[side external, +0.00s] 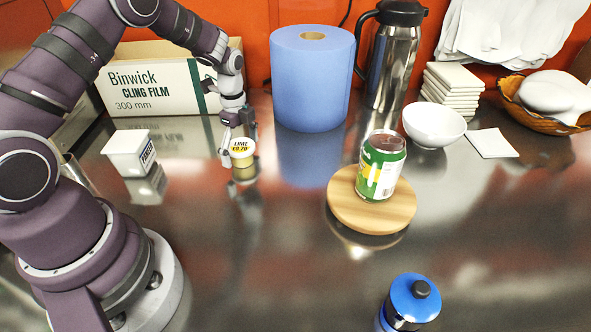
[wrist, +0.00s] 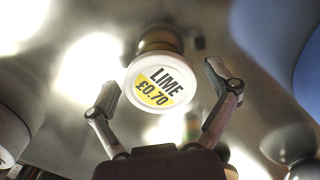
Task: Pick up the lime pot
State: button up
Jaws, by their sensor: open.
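The lime pot (side external: 242,152) is a small tub with a white lid and a yellow label reading "LIME £0.70". It stands upright on the shiny metal counter in the side external view. In the wrist view the lime pot's lid (wrist: 160,85) faces the camera. My gripper (side external: 236,138) is open at the pot, pointing down. In the wrist view my gripper's fingers (wrist: 166,92) are spread, one on each side of the lid, with a gap visible at the right. Whether the left finger touches the lid is hard to tell.
A white labelled tub (side external: 128,153) stands left of the pot. A cling film box (side external: 150,88) and a blue paper roll (side external: 311,85) stand behind. A can (side external: 380,165) sits on a round wooden board (side external: 350,213) to the right.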

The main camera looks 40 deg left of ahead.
jog(key=shift+c, duration=0.4)
jog(key=c, duration=1)
jog(key=shift+r, duration=0.1)
